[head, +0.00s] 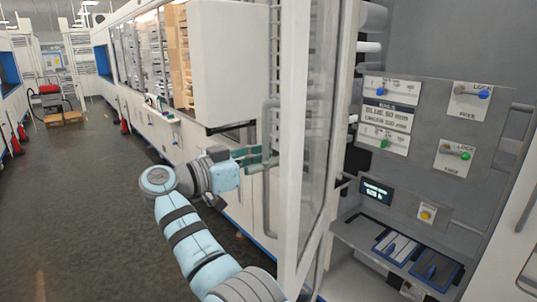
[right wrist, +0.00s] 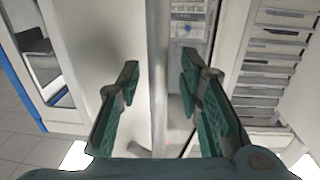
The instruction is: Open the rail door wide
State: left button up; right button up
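The rail door (head: 294,150) is a tall white-framed panel with a clear pane, seen nearly edge-on in the middle of the head view. It stands partly open, with the control bay visible to its right. A grey vertical bar handle (head: 267,125) runs along its left side. My right gripper (head: 262,157), with green fingers, is at the handle's height. In the right wrist view the gripper (right wrist: 159,78) is open, and an upright grey bar (right wrist: 157,60) stands between its fingers with gaps on both sides. My left gripper is not in view.
The control panel (head: 440,125) has blue and green knobs, labels and a small screen. A white box-like cabinet (head: 228,65) juts out behind the gripper. The dark aisle floor (head: 90,200) is clear at the left; boxes (head: 63,118) and red cones (head: 125,127) stand farther off.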

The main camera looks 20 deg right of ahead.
notch_tip(320, 180, up, 10)
dwell(0.3)
